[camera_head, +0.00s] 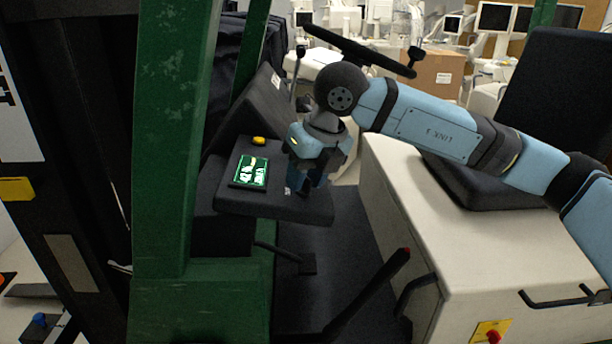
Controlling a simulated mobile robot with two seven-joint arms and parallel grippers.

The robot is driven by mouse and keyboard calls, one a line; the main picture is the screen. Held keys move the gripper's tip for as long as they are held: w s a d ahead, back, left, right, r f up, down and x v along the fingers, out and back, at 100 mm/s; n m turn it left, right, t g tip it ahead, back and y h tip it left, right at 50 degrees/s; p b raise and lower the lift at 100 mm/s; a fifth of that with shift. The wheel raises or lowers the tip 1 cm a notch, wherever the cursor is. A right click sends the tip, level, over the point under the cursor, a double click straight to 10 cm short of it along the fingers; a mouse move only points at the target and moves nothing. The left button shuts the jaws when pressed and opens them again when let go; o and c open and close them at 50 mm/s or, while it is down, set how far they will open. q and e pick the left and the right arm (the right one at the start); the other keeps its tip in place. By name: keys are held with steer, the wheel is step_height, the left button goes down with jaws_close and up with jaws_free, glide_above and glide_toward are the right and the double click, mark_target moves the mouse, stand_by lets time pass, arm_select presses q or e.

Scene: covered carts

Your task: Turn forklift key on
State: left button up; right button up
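The forklift's dark dashboard panel (225,198) is in the middle of the head view, with a lit green display (251,171) and a yellow button (259,141) on it. My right arm comes in from the right, and my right gripper (304,186) points down at the right part of this panel. Its fingers are dark and small against the panel, so I cannot tell whether they are open or shut. I cannot make out the key; the gripper covers that part of the panel. My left gripper is not in view.
A green forklift post (170,130) stands close on the left. The black steering wheel (360,52) is behind my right arm. A black seat (475,182) and a cream forklift body (400,200) are on the right. A lever with a red tip (375,285) rises below the panel.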

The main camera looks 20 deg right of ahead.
steer(key=shift+r, duration=0.1)
steer(key=shift+s+d+r, duration=0.1)
steer(key=shift+r, duration=0.25)
steer(key=v, duration=1.3)
steer(key=shift+s+f, duration=0.1)
